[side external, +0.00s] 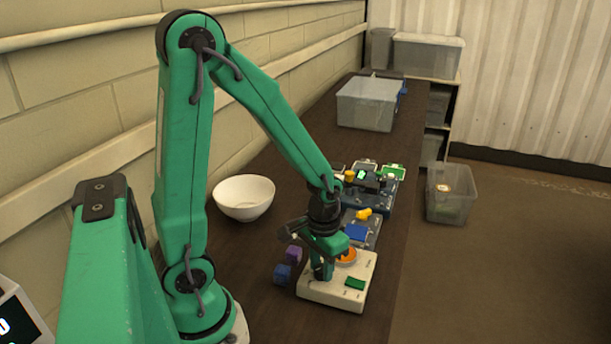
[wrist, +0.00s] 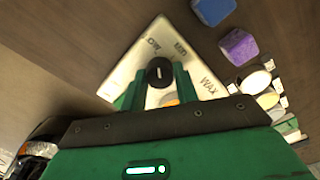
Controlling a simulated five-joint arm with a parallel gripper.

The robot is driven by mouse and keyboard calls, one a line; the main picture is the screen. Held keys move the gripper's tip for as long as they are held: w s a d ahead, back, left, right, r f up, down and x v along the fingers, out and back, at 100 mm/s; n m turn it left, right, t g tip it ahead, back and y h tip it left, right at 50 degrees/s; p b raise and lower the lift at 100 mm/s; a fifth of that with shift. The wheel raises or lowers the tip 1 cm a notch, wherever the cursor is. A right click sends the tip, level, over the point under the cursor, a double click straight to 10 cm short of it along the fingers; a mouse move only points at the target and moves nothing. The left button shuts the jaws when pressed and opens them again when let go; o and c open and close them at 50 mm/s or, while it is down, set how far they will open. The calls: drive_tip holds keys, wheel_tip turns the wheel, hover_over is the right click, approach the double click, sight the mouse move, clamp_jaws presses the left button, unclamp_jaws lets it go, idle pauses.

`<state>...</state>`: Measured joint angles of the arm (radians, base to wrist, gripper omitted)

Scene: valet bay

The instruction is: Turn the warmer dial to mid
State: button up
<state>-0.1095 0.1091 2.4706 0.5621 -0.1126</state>
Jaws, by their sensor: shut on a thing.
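The warmer (side external: 330,293) is a white box with an orange round top (side external: 346,256) and a green block (side external: 355,283) on its front right. In the wrist view its white panel (wrist: 128,72) carries printed words that look like LOW, MID and WAX. The black dial (wrist: 159,69) has a short white mark, which stands about upright in the picture, toward the LOW side. My gripper (wrist: 160,82) is shut on the dial, one green finger on each side. In the side view my gripper (side external: 322,270) reaches down to the warmer's left part and hides the dial.
A purple block (side external: 294,256) and a blue block (side external: 282,273) lie close left of the warmer. A white bowl (side external: 244,196) stands left; a clear bin (side external: 366,104) stands far back.

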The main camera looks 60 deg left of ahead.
sight(321, 267)
drive_tip(key=m, duration=1)
idle(0.4)
drive_tip(key=o, duration=1)
drive_tip(key=shift+r, duration=0.1)
drive_tip(key=shift+r, duration=3.8)
